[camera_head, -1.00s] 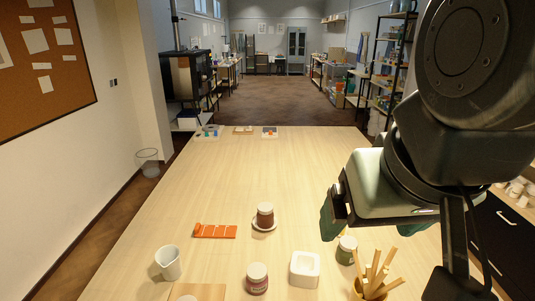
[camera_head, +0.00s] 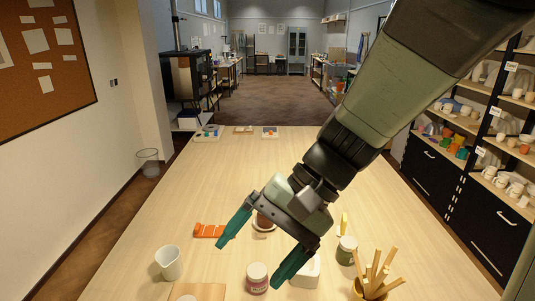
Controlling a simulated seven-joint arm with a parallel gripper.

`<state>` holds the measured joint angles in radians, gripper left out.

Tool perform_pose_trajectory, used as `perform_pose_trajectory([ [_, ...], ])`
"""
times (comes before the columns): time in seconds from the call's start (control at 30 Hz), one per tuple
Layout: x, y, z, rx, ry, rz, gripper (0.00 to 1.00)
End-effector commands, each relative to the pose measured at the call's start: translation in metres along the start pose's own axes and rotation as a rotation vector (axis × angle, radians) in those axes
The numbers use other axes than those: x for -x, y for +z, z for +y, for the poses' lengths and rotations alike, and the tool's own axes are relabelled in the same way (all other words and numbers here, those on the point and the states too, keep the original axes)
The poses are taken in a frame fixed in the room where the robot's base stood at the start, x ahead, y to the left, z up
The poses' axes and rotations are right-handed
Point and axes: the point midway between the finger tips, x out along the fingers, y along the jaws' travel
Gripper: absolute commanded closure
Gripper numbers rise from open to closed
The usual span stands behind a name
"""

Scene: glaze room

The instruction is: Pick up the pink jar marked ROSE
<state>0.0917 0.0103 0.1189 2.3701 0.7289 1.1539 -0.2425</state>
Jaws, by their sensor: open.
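A jar with a white lid and a pink label (camera_head: 257,279) stands upright near the front of the table, left of the white square dish. I cannot read its marking. My gripper (camera_head: 251,263) is open and empty, its two teal fingers spread apart. In the picture the jar shows just below the space between the fingertips, near the right finger. The gripper appears above the table; I cannot tell its exact height over the jar. A brown jar (camera_head: 262,222) behind the gripper is partly hidden. A green jar (camera_head: 346,250) stands to the right.
A white square dish (camera_head: 311,273) is partly hidden by the right finger. A white cup (camera_head: 168,263), a wooden board (camera_head: 204,292) and an orange strip (camera_head: 207,230) are at left. A pot with wooden sticks (camera_head: 370,290) is at front right. The table's far half is mostly clear.

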Motion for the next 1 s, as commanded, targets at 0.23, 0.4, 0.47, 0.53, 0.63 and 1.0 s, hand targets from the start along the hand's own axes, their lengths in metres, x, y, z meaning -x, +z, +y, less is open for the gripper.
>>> perform_pose_trajectory([
  [0.23,-0.044,-0.050,-0.030,-0.264,-0.406,-0.250,0.10],
  [0.4,-0.065,-0.097,-0.039,-0.462,-0.703,-0.340,0.10],
  [0.47,-0.072,-0.117,-0.038,-0.536,-0.809,-0.355,0.10],
  [0.53,-0.081,-0.140,-0.033,-0.627,-0.933,-0.361,0.10],
  [0.63,-0.096,-0.175,-0.018,-0.765,-1.103,-0.347,0.10],
  [1.0,-0.178,-0.265,0.095,-1.289,-1.589,-0.075,0.10],
])
